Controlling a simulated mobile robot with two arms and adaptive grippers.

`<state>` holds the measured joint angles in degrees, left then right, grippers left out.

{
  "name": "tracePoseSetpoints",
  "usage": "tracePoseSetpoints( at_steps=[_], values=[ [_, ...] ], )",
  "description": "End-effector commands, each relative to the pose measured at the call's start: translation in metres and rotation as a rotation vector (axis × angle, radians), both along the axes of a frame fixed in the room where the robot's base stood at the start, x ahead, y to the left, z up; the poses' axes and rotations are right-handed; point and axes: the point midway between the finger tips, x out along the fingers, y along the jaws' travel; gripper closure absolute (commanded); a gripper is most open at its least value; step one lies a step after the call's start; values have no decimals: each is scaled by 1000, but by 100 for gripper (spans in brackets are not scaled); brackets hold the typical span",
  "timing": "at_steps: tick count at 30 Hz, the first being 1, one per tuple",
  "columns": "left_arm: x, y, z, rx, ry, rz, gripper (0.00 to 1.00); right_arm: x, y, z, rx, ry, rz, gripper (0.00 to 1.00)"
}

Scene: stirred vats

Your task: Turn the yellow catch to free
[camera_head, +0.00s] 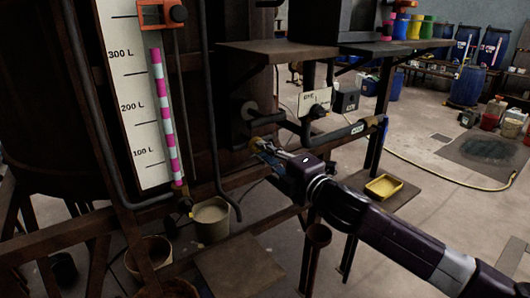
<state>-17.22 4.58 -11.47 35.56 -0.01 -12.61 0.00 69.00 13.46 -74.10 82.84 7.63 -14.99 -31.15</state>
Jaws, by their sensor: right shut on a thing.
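The yellow catch (256,143) is a small yellowish piece on the pipework beside the dark vat, near the middle of the view. My right gripper (266,149) reaches in from the lower right. Its fingers are shut on the catch and partly cover it, so which way the catch is turned cannot be told. My left gripper is not in view.
A white level scale (132,90) with a pink-and-white striped column stands at the left. A grey pipe with a handle (345,133) runs just above my right gripper. A bucket (210,220) and a yellow tray (383,187) sit lower down. Open floor lies at the right.

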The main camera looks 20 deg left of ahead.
Motion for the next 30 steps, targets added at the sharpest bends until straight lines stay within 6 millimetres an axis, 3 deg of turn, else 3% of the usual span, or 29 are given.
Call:
tracePoseSetpoints(
  at_steps=[1,2,3,7,20,30],
  values=[
    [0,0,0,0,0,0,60,0,0,-1,-3,-1,0,100],
    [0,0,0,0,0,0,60,0,0,-1,-3,-1,0,88],
    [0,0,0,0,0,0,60,0,0,-1,-3,-1,0,84],
    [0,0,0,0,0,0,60,0,0,-1,-1,0,0,72],
    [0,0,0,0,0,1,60,-6,-9,-1,-1,1,-1,72],
    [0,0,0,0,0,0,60,-41,-55,-2,-2,1,-1,72]
  ],
)
